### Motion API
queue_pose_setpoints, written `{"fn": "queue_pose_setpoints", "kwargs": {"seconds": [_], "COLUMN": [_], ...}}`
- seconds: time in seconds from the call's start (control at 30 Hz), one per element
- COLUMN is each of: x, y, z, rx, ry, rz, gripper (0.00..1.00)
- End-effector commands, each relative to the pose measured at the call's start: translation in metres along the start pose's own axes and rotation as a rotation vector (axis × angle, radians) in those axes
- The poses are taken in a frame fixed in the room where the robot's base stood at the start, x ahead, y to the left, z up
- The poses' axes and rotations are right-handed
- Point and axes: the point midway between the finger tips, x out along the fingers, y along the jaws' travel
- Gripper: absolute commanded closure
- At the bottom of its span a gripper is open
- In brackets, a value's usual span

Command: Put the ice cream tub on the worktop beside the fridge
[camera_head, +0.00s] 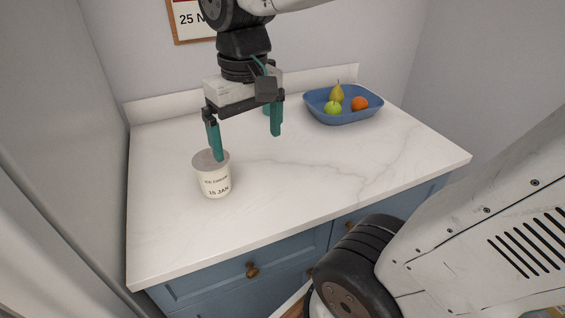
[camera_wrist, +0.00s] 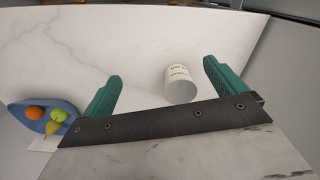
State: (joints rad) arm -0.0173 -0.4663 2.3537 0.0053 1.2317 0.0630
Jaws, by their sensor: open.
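The ice cream tub (camera_head: 214,179) is a white tub with a greyish lid and dark print that reads "ICE CREAM" and "15 JAN". It stands upright on the white marbled worktop (camera_head: 300,185), toward the left side. It also shows in the wrist view (camera_wrist: 180,84), between the two fingers but nearer the right one. My gripper (camera_head: 246,145) is open, with teal fingers apart and nothing held. In the head view one fingertip overlaps the tub's lid; I cannot tell whether they touch. My gripper also shows in the wrist view (camera_wrist: 160,88). The fridge cannot be clearly made out.
A blue tray (camera_head: 342,117) with a pear, a green apple and an orange stands at the back right of the worktop. Blue cabinet fronts (camera_head: 230,275) with brass knobs are below. A grey upright surface (camera_head: 65,130) borders the worktop's left side. The worktop's middle and right front are clear.

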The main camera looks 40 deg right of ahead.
Motion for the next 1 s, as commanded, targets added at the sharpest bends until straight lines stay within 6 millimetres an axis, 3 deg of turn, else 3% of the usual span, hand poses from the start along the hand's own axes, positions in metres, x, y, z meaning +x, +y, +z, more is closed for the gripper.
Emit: {"fn": "queue_pose_setpoints", "kwargs": {"seconds": [0.1,0.3,0.93,0.97,1.0], "x": [0.005,0.018,0.022,0.022,0.022], "y": [0.005,0.01,0.011,0.011,0.011], "z": [0.041,0.078,0.085,0.085,0.085], "rx": [-0.019,-0.04,-0.046,-0.046,-0.046], "ry": [0.046,0.085,0.093,0.093,0.093], "rz": [0.002,0.006,0.007,0.007,0.007], "gripper": [0.04,0.04,0.0,0.03,0.14]}}
